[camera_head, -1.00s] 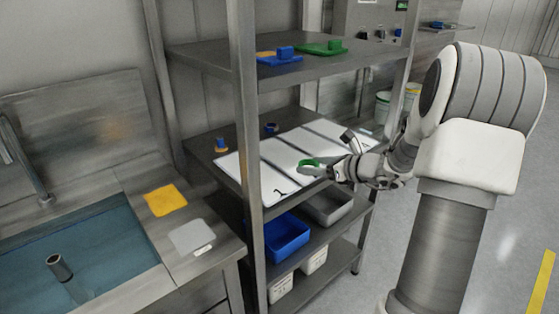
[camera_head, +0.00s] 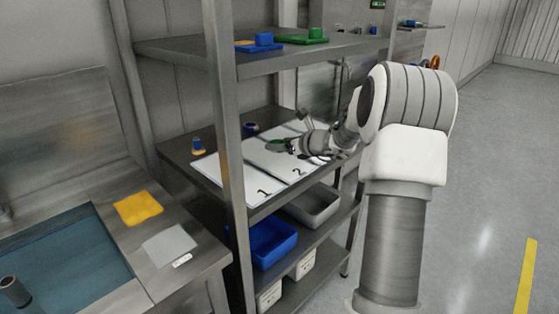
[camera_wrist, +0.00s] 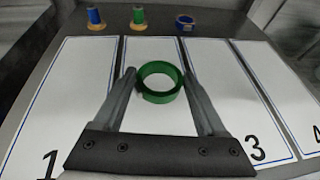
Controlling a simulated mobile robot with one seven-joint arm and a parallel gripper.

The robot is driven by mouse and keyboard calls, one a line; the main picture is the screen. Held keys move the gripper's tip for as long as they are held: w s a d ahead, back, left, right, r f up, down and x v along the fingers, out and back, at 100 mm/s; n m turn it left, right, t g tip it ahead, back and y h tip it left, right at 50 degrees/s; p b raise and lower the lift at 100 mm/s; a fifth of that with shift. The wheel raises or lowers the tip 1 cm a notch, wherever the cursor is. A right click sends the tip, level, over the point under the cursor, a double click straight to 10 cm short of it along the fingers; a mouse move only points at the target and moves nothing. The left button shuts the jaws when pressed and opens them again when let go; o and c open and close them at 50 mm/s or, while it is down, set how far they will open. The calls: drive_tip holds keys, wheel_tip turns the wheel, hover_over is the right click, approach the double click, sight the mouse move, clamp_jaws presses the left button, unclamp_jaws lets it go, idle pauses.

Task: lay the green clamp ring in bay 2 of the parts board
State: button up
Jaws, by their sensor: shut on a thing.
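The green clamp ring (camera_wrist: 160,82) is between the two fingers of my gripper (camera_wrist: 158,80) in the wrist view, with its round opening facing up. The ring also shows in the head view (camera_head: 275,145) at the tip of my gripper (camera_head: 287,146). My gripper is shut on it. The white parts board (camera_head: 213,174) lies on the middle shelf, divided into numbered bays. In the wrist view the ring appears over bay 2 (camera_wrist: 143,52), between bays 1 and 3; its number is hidden by my gripper there. I cannot tell whether the ring touches the board.
Behind the board stand a blue spool-like part (camera_wrist: 95,18), a green one (camera_wrist: 138,18) and a blue ring (camera_wrist: 185,22). A shelf post (camera_head: 228,120) stands before the board's left part. The upper shelf (camera_head: 290,58) is overhead; bins (camera_head: 272,243) are below.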

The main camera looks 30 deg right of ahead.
sight(280, 163)
drive_tip(key=shift+w+a+f, duration=0.15)
drive_tip(key=shift+w+f, duration=0.05)
drive_tip(key=shift+w, duration=0.1)
drive_tip(key=shift+f, duration=0.25)
drive_tip(key=shift+f+b, duration=0.95)
drive_tip(key=shift+f, duration=0.75)
drive_tip(key=shift+f, duration=0.15)
drive_tip(key=o, duration=1.5)
drive_tip(key=shift+s+r, duration=0.25)
drive_tip(key=shift+r, duration=0.05)
drive_tip(key=p+v, duration=0.2)
drive_tip(key=v, duration=0.9)
drive_tip(key=shift+s, duration=0.25)
